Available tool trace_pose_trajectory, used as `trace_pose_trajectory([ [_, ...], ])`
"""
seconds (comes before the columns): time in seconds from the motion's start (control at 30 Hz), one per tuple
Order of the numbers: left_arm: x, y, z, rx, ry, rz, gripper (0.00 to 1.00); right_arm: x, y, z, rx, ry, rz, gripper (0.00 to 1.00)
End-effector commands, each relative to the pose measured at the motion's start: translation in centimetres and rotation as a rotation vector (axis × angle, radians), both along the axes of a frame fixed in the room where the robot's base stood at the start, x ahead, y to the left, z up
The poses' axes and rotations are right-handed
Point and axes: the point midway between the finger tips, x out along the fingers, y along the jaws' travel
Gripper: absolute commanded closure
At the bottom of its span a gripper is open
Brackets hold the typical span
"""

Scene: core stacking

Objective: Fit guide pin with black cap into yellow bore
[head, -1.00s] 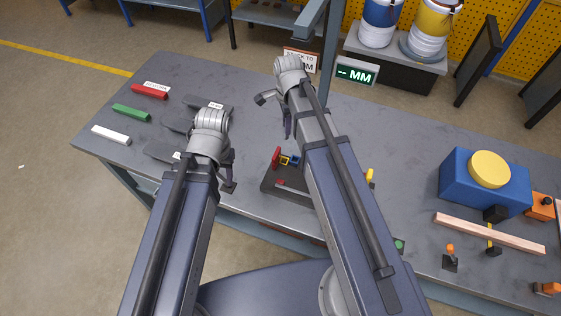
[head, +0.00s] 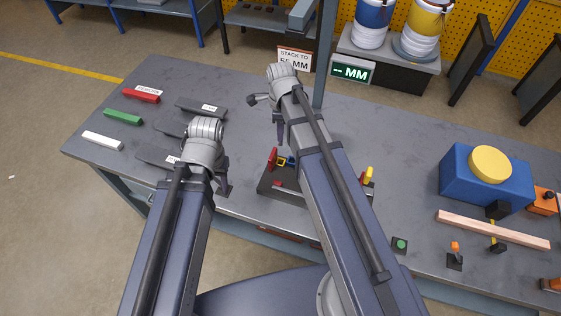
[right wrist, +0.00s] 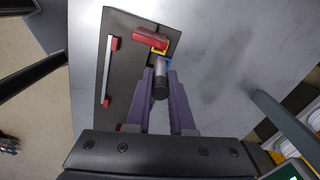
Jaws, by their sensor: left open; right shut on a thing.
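In the right wrist view, a grey guide pin with a black cap (right wrist: 160,80) is between the fingers of my right gripper (right wrist: 161,90), which is shut on it. The cap end faces the camera. The pin's far end is close to a blue square bore piece (right wrist: 168,62); I cannot tell whether they touch. The yellow bore piece (right wrist: 158,51) lies just beyond, beside a red block (right wrist: 150,37), on a dark fixture plate (right wrist: 122,70). The head view shows the yellow bore piece (head: 281,162) too; my right gripper (head: 279,125) is there, its pin hidden. My left gripper (head: 224,190) is open and empty.
Red (head: 141,95), green (head: 123,117) and white (head: 103,140) bars and dark plates lie at the table's left. A blue box with a yellow disc (head: 488,170) and a wooden bar (head: 492,230) are at the right. A post stands behind my right arm.

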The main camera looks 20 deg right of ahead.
Motion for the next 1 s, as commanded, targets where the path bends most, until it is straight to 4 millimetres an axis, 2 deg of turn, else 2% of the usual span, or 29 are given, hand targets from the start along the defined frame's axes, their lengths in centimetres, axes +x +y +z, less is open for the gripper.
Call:
trace_pose_trajectory([
  [0.03, 0.0, 0.0, -2.0, 0.0, 0.0, 0.0, 0.5, 0.0, 0.0, -2.0, 0.0, 0.0, 0.0, 1.0],
  [0.4, 0.0, 0.0, -8.4, 0.0, 0.0, 0.002, 0.5, 0.0, 0.0, -8.4, 0.0, 0.0, 0.0, 1.0],
  [0.73, 0.0, 0.0, -9.1, 0.0, 0.0, 0.002, 0.5, 0.0, 0.0, -9.1, 0.0, 0.0, 0.001, 1.0],
  [1.0, 0.0, 0.0, -12.4, 0.0, 0.0, 0.002, 0.5, 0.0, 0.0, -12.4, 0.0, 0.0, 0.001, 1.0],
])
